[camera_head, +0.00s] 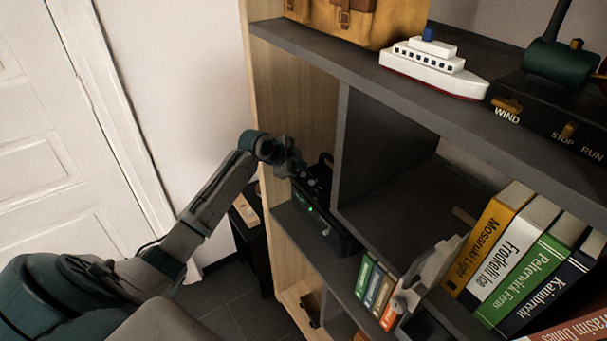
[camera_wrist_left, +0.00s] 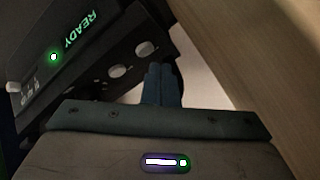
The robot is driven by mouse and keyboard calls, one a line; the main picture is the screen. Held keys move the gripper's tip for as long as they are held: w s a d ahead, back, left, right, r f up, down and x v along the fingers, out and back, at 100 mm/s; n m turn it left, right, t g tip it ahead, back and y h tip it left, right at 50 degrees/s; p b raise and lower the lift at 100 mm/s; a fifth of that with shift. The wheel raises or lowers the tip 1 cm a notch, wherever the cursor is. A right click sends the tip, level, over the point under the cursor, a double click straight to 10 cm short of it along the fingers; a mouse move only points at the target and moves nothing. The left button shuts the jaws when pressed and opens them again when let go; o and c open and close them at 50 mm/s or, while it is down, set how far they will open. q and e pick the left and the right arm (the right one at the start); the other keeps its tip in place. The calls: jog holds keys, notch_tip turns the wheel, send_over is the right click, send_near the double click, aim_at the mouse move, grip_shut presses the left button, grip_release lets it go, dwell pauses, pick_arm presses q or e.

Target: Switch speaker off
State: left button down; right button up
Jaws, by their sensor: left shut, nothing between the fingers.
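A black box-shaped device (camera_head: 322,222), apparently the speaker, stands on the shelf beside the wooden side panel. A small green light shows on its front. In the left wrist view its dark face (camera_wrist_left: 75,70) fills the upper left, with a lit green word READY, a green light and pale knobs or buttons. My left gripper (camera_head: 292,160) is at the device's upper left, between it and the wooden panel. In the left wrist view the left gripper's fingers (camera_wrist_left: 162,72) are together and empty, close to the rightmost pale knob (camera_wrist_left: 147,48); contact cannot be told.
The wooden side panel (camera_head: 285,100) is close to my left gripper. The shelf above holds a toy ship (camera_head: 435,68) and a brown bag (camera_head: 365,18). Books (camera_head: 535,260) and a grey-white object (camera_head: 430,275) are at right. A white door (camera_head: 45,150) is at left.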

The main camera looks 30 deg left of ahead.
aim_at(300, 178)
dwell(0.8)
pick_arm(q)
jog(key=shift+f, duration=0.4)
jog(key=shift+f, duration=0.4)
dwell(0.7)
jog(key=shift+r+p, duration=0.5)
jog(key=shift+r, duration=0.35)
jog(key=shift+r, duration=0.1)
notch_tip(300, 178, up, 5)
jog(key=p, duration=0.4)
dwell(0.6)
